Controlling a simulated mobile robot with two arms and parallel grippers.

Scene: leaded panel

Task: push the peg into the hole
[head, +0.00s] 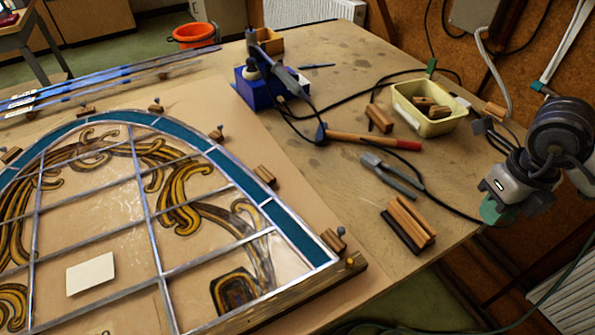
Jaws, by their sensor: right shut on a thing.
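My right gripper (497,200) is at the right, beyond the table's right edge. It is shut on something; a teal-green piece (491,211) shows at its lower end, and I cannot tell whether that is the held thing. A small orange-brown peg-like knob (351,262) shows at the corner of the wooden batten (318,283) along the leaded panel (270,212). My right gripper is well to the right of it, apart. I cannot make out a hole. My left gripper is not in view.
A blue box with a soldering iron (257,92) stands behind. Black cables cross the table. Bare table shows between them.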

